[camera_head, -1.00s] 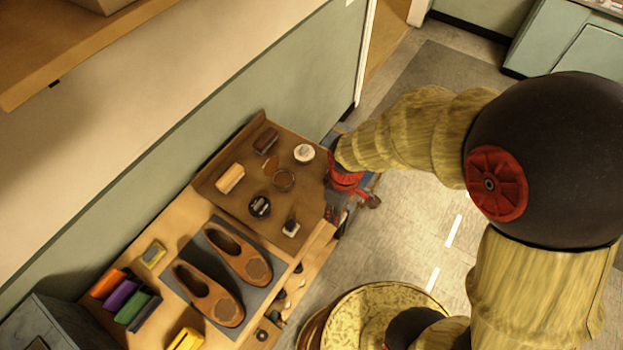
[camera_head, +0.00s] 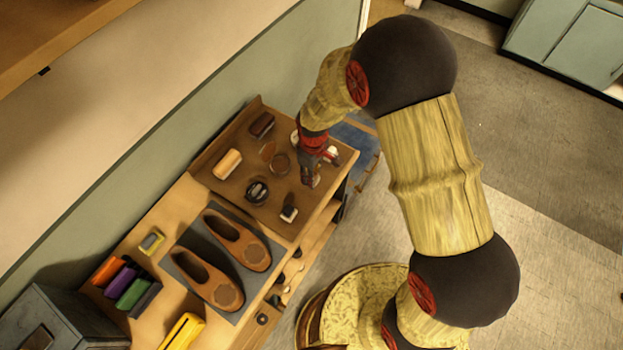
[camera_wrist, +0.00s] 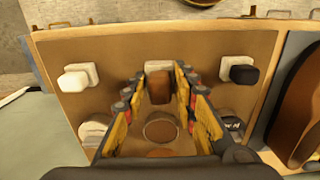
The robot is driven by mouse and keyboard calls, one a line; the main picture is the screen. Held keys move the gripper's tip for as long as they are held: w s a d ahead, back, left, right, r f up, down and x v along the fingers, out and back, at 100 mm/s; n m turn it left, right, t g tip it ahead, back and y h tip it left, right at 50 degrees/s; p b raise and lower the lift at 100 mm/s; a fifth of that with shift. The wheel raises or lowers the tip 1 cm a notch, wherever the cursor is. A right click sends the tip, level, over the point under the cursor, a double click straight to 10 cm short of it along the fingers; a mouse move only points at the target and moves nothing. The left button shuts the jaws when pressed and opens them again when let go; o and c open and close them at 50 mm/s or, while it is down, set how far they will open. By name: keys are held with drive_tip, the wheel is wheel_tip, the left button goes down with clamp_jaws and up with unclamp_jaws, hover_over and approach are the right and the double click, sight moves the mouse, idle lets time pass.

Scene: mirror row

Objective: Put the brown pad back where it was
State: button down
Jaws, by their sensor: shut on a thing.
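The brown pad (camera_wrist: 160,86) is between the fingertips of my gripper (camera_wrist: 160,84) in the wrist view. My gripper is shut on it. A whitish square base (camera_wrist: 158,66) shows directly behind the pad, partly covered by it. I cannot tell whether pad and base touch. In the head view my gripper (camera_head: 309,178) points down over the right part of the brown board (camera_head: 235,135), and the pad is not clearly seen there.
In the wrist view, a white pad (camera_wrist: 75,80) and a black pad (camera_wrist: 243,73) sit on similar bases either side. A round ring (camera_wrist: 160,130) lies between my fingers. Brown shoes (camera_head: 238,240) stand beside the board. Open floor (camera_head: 540,180) lies to the right.

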drive_tip(key=shift+w+a+f, duration=0.1)
drive_tip(key=shift+w+f, duration=0.15)
drive_tip(key=shift+f, duration=0.1)
drive_tip(key=shift+w+f, duration=0.1)
drive_tip(key=shift+f, duration=1.5)
drive_tip(key=shift+f, duration=0.15)
drive_tip(key=c, duration=1.4)
unclamp_jaws()
wheel_tip(320, 180, up, 12)
drive_tip(key=shift+r, duration=0.2)
